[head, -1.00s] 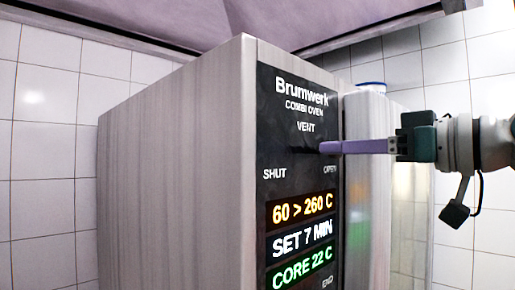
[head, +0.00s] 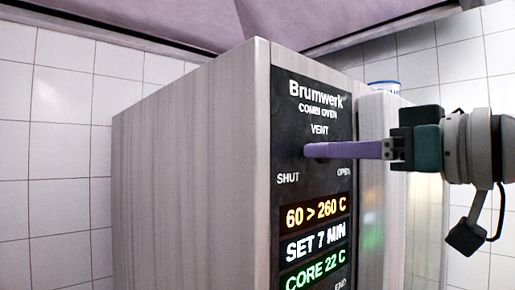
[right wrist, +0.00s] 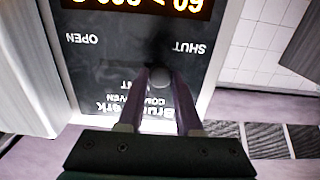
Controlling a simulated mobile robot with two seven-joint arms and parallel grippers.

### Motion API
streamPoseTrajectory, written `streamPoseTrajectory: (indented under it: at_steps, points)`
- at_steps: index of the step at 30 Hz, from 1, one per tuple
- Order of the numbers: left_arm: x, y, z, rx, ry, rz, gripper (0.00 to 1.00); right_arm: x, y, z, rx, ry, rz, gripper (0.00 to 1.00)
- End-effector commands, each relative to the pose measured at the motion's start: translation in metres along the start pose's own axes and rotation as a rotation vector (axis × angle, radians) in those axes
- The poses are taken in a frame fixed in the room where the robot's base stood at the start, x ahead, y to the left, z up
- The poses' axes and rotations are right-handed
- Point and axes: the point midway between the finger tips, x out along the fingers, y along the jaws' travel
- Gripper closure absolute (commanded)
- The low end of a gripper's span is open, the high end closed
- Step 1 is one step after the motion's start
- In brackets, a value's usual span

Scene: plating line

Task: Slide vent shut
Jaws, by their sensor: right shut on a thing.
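The combi oven's vent slider has a round grey knob (right wrist: 160,77), seen in the right wrist view, where the panel appears upside down. The knob stands between the SHUT and OPEN marks, nearer SHUT. My right gripper (head: 308,151) reaches in from the right with its purple fingers at the dark control panel (head: 312,122), under the word VENT. It is shut on the knob, with one finger on each side. In the head view the fingers hide the knob. The slot is dark and hard to make out. My left gripper is not in view.
The oven's grey side wall (head: 190,170) fills the middle of the head view. Lit displays (head: 316,212) sit below the slider. A white container with a blue rim (head: 383,86) stands behind on the right. White tiled walls are behind.

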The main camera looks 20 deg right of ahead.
Motion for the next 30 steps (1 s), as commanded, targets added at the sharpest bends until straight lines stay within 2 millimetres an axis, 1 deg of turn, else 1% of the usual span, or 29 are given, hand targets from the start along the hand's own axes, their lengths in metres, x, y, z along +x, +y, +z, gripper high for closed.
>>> streamPoseTrajectory:
  at_steps: [1,2,3,9,10,17,20,23,26,27,30]
  points:
    - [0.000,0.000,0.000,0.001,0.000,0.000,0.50,0.000,-0.006,-0.001,0.004,0.002,-0.019,1.00]
    - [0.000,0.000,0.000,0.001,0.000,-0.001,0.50,0.000,-0.006,-0.001,0.004,0.002,-0.019,1.00]
    - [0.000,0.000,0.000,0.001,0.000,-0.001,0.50,0.000,-0.006,-0.001,0.004,0.002,-0.021,0.61]
    - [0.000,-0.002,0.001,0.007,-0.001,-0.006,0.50,0.001,-0.005,-0.001,0.003,0.002,-0.017,0.39]
    - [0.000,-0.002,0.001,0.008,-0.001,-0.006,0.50,0.000,-0.005,-0.001,0.003,0.002,-0.016,0.37]
    - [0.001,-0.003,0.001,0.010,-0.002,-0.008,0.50,0.000,-0.004,0.000,0.002,0.002,-0.013,0.37]
    - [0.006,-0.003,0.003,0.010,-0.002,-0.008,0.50,-0.005,-0.003,0.002,0.000,0.001,-0.011,0.37]
    - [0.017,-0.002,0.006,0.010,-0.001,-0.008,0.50,-0.019,-0.003,0.005,-0.004,0.002,-0.010,0.37]
    - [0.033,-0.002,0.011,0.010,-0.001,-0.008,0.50,-0.042,-0.002,0.008,-0.007,0.001,-0.008,0.37]
    - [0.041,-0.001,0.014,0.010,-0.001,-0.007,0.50,-0.052,-0.003,0.010,-0.011,-0.001,-0.010,0.37]
    - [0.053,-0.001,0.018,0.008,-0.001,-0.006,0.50,-0.074,-0.003,0.008,-0.007,-0.001,-0.010,0.37]
